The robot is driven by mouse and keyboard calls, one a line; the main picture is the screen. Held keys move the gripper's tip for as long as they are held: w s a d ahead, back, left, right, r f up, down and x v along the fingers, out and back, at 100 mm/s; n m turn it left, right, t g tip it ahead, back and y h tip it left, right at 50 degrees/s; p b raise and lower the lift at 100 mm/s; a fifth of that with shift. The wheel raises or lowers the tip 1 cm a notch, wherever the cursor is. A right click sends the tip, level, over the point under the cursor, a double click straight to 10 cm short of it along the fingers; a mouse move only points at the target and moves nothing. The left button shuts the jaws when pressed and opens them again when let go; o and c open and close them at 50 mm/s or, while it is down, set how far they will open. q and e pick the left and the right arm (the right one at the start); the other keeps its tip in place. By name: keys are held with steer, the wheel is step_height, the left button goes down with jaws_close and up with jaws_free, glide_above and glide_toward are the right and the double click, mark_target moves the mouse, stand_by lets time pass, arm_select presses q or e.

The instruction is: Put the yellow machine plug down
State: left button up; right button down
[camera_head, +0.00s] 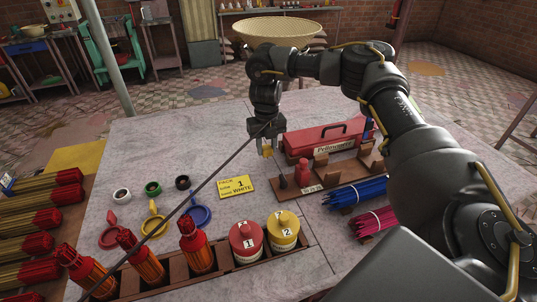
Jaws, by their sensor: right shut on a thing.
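My right gripper (267,145) reaches in from the right and is above the middle of the grey table (225,125). The plug is held above the table, behind and right of the yellow card. Most of it is hidden by the jaws. A yellow ringed piece (153,226) lies on the table between a red one (112,235) and a blue one (197,215). My left gripper is not in view.
A wooden rack (235,265) at the front holds red-orange extruders and red and yellow jars. A yellow card (236,187), red toolbox (310,145), wooden stand (345,180) and blue bundle (357,191) lie nearby. A thin dark line crosses diagonally. The back left is clear.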

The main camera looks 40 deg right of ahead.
mark_target(268, 155)
steer(key=shift+d+f, duration=0.25)
steer(key=shift+f, duration=0.05)
steer(key=f+p, duration=0.1)
steer(key=f, duration=0.2)
steer(key=shift+w+d+f, duration=0.1)
steer(key=shift+d+f, duration=0.1)
steer(key=c, duration=1)
jaws_free()
steer(key=shift+f, duration=0.1)
step_height(268, 155, up, 12)
steer(key=shift+r, duration=0.15)
